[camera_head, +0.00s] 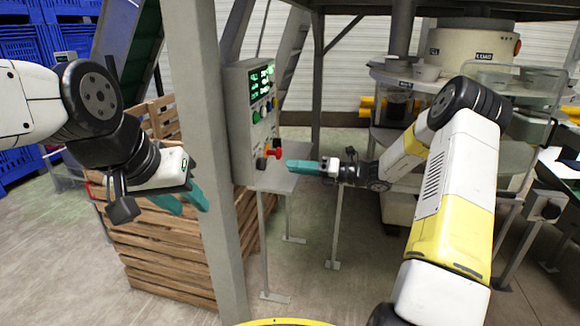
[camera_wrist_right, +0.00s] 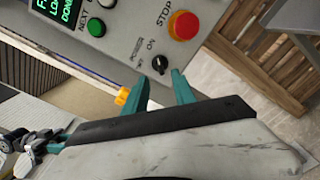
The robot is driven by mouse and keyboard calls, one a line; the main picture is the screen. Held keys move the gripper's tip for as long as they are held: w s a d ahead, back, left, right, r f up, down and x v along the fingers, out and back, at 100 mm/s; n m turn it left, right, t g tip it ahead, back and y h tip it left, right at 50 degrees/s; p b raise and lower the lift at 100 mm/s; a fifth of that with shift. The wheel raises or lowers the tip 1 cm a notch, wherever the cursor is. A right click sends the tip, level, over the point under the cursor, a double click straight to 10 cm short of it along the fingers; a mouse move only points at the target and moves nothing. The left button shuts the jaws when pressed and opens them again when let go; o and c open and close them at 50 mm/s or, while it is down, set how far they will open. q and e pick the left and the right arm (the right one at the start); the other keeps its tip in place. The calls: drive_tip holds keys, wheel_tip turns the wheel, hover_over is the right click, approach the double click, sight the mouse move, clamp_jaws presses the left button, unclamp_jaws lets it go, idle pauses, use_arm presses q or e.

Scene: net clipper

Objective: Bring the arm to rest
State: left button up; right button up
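My right arm reaches forward from the lower right in the head view. Its gripper (camera_head: 290,165) has teal fingers and points left at the lower part of a grey control panel (camera_head: 238,120). In the right wrist view the two fingers (camera_wrist_right: 165,80) stand apart with a gap between them, and nothing shows held. The black power knob (camera_wrist_right: 160,63) shows just past the fingertips; I cannot tell whether they touch it. My left gripper (camera_head: 182,198) hangs at the left with its two teal fingers apart and empty.
The panel has a lit green display (camera_head: 261,84) and a red stop button (camera_wrist_right: 183,25). A grey post (camera_head: 205,130) stands between my left gripper and the panel. Wooden crates (camera_head: 165,250) stand behind it. A round machine (camera_head: 460,50) is at the right.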

drive_tip(key=s+a+r+n+g+h, duration=0.2)
drive_tip(key=s+r+n+h, duration=0.1)
drive_tip(key=s+n, duration=0.45)
drive_tip(key=s+a+r+n+g+h, duration=0.2)
drive_tip(key=s+r+n+g+h, duration=0.15)
drive_tip(key=s+n, duration=0.45)
drive_tip(key=s+d+r+n+t+h, duration=0.2)
drive_tip(key=s+d+n+t+h, duration=0.1)
drive_tip(key=s+n, duration=0.5)
drive_tip(key=s+d+r+n+t+h, duration=0.3)
drive_tip(key=s+d+n+h, duration=0.2)
drive_tip(key=s, duration=0.5)
drive_tip(key=d+n, duration=0.2)
drive_tip(key=n, duration=0.1)
drive_tip(key=shift+h, duration=0.25)
